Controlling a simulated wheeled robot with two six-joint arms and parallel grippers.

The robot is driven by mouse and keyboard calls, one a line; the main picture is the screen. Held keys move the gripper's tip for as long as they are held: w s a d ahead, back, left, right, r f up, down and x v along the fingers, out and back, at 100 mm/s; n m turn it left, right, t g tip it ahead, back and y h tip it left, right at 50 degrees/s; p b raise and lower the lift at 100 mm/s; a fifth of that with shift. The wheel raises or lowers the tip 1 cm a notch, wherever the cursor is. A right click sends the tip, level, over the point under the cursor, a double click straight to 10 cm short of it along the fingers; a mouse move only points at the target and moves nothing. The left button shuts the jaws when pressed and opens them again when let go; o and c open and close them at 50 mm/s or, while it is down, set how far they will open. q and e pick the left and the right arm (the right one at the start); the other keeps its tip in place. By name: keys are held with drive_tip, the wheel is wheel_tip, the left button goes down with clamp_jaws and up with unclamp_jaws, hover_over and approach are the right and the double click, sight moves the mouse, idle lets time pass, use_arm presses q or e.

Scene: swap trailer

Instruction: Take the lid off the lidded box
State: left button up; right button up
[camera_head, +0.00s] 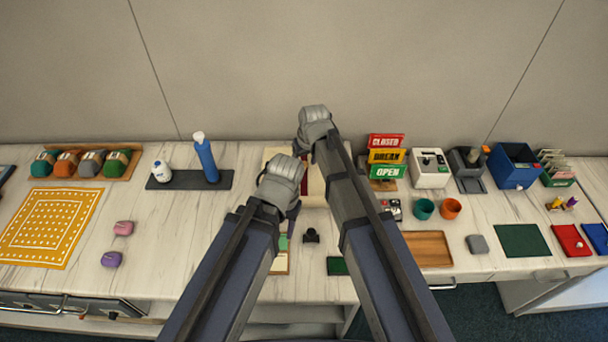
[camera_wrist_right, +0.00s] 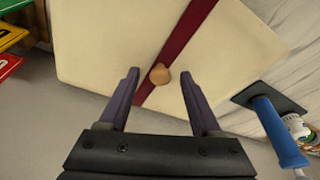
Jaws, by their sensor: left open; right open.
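The lidded box has a cream lid (camera_wrist_right: 215,62) with a dark red stripe and a small round tan knob (camera_wrist_right: 159,75). In the head view the box (camera_head: 315,188) stands at the middle of the counter, largely hidden by my arms. My right gripper (camera_wrist_right: 160,76) is open over the lid, with the knob appearing between its fingertips. Whether the fingers are level with the knob is unclear. My left gripper (camera_head: 292,212) is open and empty at the box's near left side, its fingertips partly hidden by the arms.
Coloured signs (camera_head: 387,157) stand just right of the box. A dark tray (camera_head: 165,182) with a blue bottle (camera_head: 206,158) lies to the left. The wall is behind.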

drive_tip(key=shift+r, duration=0.1)
clamp_jaws()
idle(0.4)
